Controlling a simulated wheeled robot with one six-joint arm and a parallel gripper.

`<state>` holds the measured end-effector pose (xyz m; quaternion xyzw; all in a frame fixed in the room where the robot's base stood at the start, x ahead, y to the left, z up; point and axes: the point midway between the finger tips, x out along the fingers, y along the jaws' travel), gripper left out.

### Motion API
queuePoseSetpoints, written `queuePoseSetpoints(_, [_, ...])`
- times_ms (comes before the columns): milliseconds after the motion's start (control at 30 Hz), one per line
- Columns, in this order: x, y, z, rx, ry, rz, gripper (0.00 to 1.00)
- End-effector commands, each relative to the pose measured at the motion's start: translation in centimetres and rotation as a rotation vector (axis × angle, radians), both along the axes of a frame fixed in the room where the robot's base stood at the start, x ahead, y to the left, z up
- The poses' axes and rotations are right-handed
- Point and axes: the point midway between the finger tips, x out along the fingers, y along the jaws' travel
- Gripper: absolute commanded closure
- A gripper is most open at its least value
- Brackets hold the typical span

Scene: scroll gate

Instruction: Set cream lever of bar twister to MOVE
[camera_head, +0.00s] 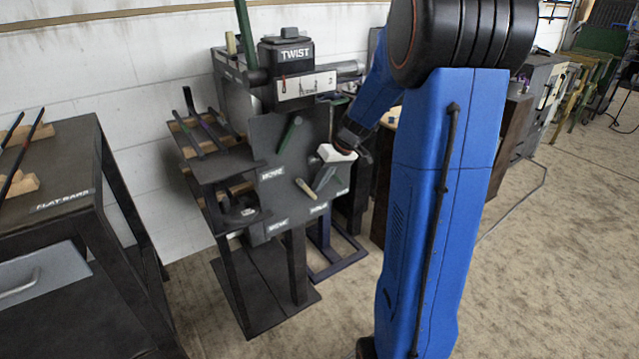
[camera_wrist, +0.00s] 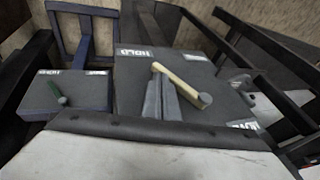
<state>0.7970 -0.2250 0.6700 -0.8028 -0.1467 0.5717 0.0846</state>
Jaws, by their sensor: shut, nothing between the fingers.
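The bar twister (camera_head: 293,55) is a dark machine with a TWIST sign. Its cream lever (camera_head: 305,188) slants on the lower dark plate, its lower right end near a small white label. The lever also shows in the wrist view (camera_wrist: 178,80), slanting from upper left to lower right. My gripper (camera_head: 325,176) is shut and empty, close beside the lever. In the wrist view the closed fingers (camera_wrist: 166,98) lie just below and left of the lever; I cannot tell whether they touch.
A green lever (camera_head: 289,133) is on the upper plate, above a MOVE label (camera_head: 270,172). A rack with bars (camera_head: 205,140) stands left of the machine. A FLAT BARS table (camera_head: 60,200) is farther left.

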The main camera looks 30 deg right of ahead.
Motion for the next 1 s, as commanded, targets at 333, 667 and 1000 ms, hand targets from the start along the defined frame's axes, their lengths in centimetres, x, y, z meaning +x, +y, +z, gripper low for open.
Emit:
queuePoseSetpoints(333, [-0.1,0.1,-0.7,0.060,0.006,-0.003,1.00])
queuePoseSetpoints(667, [0.0,0.8,-1.8,0.347,0.013,-0.001,1.00])
queuePoseSetpoints(1000, [-0.1,2.2,-3.4,0.645,0.025,-0.002,1.00])
